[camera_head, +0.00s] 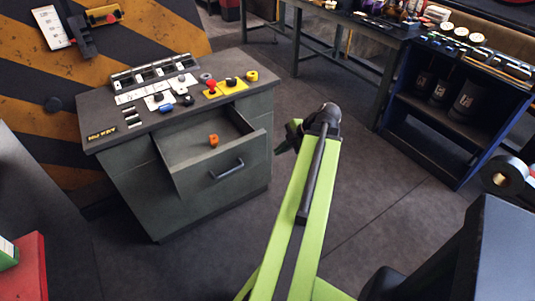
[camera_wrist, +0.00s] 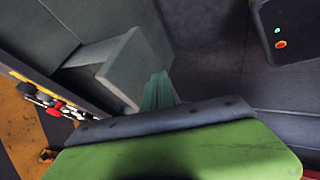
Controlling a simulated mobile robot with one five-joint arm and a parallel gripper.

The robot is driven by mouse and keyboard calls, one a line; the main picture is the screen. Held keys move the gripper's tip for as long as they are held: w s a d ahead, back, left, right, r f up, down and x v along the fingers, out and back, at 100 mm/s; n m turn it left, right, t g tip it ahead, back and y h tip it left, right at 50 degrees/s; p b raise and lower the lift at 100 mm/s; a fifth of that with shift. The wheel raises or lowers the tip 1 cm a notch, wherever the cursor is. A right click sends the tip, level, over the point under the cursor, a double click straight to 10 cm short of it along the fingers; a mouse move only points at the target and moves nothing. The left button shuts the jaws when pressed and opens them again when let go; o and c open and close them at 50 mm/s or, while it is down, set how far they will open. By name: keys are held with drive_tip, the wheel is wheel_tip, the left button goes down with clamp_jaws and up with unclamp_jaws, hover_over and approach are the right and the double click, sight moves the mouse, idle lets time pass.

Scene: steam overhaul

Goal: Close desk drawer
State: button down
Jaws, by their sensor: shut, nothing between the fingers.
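The grey-green desk (camera_head: 215,205) stands left of centre in the head view. Its top drawer is pulled open, and the drawer front (camera_head: 225,165) carries a dark bar handle (camera_head: 227,169). A small orange block lies inside. My gripper (camera_head: 283,147) is shut and empty, just right of the drawer front, partly hidden by my arm. In the wrist view, my gripper's greenish fingertips (camera_wrist: 160,88) are close beside the open drawer (camera_wrist: 128,68). I cannot tell whether they touch it.
A control panel with coloured buttons (camera_head: 212,88) covers the desk top. A dark blue shelf unit (camera_head: 445,120) and a workbench (camera_head: 345,22) stand at the right and back. A red box (camera_head: 30,270) is at the lower left.

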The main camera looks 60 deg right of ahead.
drive_tip(key=b, duration=0.7)
approach(252, 160)
wheel_tip(252, 160, down, 4)
drive_tip(key=s+a, duration=0.2)
drive_tip(key=w, duration=0.1)
drive_tip(key=w+d, duration=0.1)
drive_tip(key=w, duration=0.1)
drive_tip(key=shift+w+d+r, duration=0.1)
drive_tip(key=shift+w+r, duration=0.1)
drive_tip(key=shift+w, duration=0.1)
drive_tip(key=shift+w+d, duration=0.1)
drive_tip(key=shift+w, duration=0.3)
